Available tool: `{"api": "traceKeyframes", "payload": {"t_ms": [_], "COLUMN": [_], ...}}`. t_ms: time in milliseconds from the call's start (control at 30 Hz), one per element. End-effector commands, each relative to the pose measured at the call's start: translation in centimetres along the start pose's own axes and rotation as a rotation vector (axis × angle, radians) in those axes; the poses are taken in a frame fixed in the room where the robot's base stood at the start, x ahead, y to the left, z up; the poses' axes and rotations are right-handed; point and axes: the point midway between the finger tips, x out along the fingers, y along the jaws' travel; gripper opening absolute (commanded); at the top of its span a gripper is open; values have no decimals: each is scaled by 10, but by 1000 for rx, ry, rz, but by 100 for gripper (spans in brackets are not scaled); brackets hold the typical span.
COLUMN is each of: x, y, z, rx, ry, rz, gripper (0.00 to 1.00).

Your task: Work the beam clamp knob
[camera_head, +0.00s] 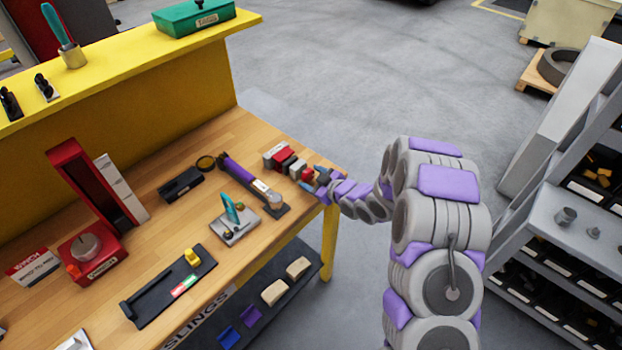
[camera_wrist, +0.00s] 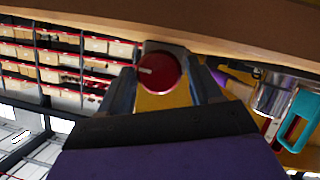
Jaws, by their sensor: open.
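The beam clamp (camera_head: 284,160) is a red, dark and grey block at the far right corner of the wooden bench in the head view. Its red round knob (camera_wrist: 159,73) with a pale mark fills the middle of the wrist view, and a bit of the red knob (camera_head: 307,175) shows in the head view. My gripper (camera_head: 318,178) is at the bench edge, facing the knob. In the wrist view my gripper (camera_wrist: 164,76) is open, one finger on each side of the knob. I cannot tell whether either finger touches it.
The wooden bench (camera_head: 190,230) carries a purple-handled tool (camera_head: 240,175), a teal-handled toggle clamp (camera_head: 233,215), a black fixture (camera_head: 168,287) and a red valve box (camera_head: 92,252). Grey shelving (camera_head: 565,215) stands at the right. The floor behind the bench is clear.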

Motion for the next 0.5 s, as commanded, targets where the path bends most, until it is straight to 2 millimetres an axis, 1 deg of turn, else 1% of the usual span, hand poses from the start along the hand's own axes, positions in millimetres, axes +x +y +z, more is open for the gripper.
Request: {"api": "traceKeyframes", "payload": {"t_ms": [33,133,433,500], "x": [5,9,11,11], "y": [-1,0,0,0], "z": [0,0,-1,-1], "rx": [0,1,1,0], "ry": [0,0,1,1], "rz": [0,0,1,1], "gripper": [64,64,64,58]}}
